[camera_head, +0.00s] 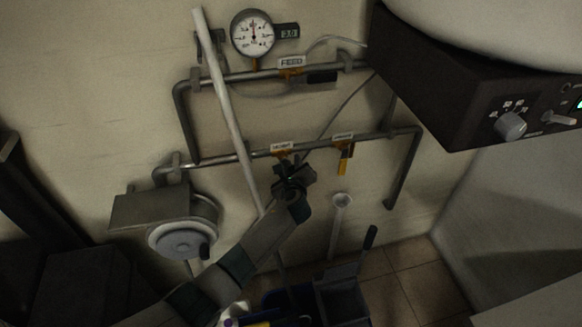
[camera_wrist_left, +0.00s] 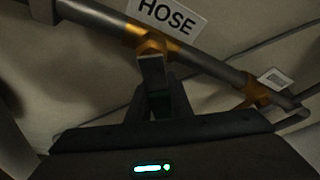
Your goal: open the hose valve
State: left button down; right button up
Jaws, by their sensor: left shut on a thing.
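The hose valve is a brass body (camera_wrist_left: 150,45) on the lower steel pipe, under a white HOSE label (camera_wrist_left: 167,15) in the left wrist view. Its lever (camera_wrist_left: 152,72) points away from the pipe, roughly across it. My left gripper (camera_head: 286,166) is at this valve, just below the lower pipe in the head view. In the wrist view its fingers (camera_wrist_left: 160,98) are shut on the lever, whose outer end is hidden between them. In the head view my gripper covers the lever. My right gripper is in neither view.
Right of it on the same pipe is another valve with a yellow lever (camera_head: 345,161) hanging down. The upper pipe carries a FEED label (camera_head: 291,62) and a gauge (camera_head: 253,34). A pale pole (camera_head: 228,105) leans across both pipes. A dark control box (camera_head: 470,95) juts out at right.

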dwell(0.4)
pick_arm(q)
jog(key=c, duration=1.6)
grip_release()
jog(key=b+v, duration=0.1)
jog(key=v, duration=1.6)
jog(key=shift+s+r, duration=0.1)
jog(key=shift+s, duration=0.05)
